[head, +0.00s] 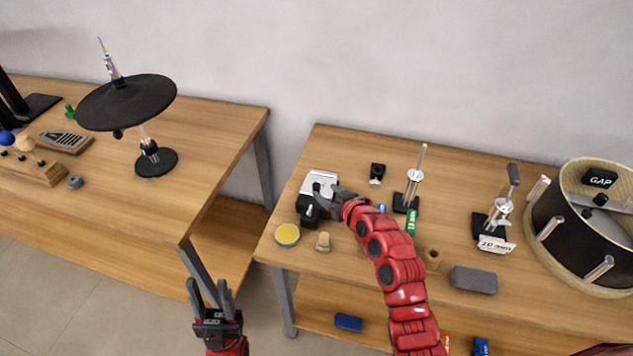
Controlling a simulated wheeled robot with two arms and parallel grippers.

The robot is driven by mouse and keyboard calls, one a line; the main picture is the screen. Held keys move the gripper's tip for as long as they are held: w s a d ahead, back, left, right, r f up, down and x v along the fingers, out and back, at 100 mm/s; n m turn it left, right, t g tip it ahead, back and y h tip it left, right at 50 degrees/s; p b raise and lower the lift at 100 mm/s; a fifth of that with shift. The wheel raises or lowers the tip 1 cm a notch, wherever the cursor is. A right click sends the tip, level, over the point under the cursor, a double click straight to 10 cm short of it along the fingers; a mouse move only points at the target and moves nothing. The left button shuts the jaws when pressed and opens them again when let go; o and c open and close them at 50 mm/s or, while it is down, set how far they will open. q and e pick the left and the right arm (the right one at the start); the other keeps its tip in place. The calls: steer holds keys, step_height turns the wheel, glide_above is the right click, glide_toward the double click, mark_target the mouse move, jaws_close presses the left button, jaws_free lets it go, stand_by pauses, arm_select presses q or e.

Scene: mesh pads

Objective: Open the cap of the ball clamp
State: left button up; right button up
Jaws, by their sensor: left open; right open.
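A black block (307,211) with a silver plate-like top (320,180) stands at the left end of the right table; it may be the ball clamp, but I cannot tell for sure. My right gripper (319,194) is open, with its fingertips at this block and covering part of it. Whether they touch it I cannot tell. A small black fitting (377,172) stands just behind and to the right; it could also be the clamp. My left gripper (209,288) is open and empty, low in front of the gap between the tables, fingers pointing up.
A yellow round tin (287,235) and a small cork-like peg (323,242) sit near the front edge. Stands (414,178), a grey block (474,279) and a drum (570,235) are further right. A cymbal (127,102) stands on the left table.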

mark_target(317, 185)
steer(key=shift+p+x, duration=0.4)
steer(key=shift+x, duration=3.05)
steer(key=shift+r, duration=0.1)
jaws_close()
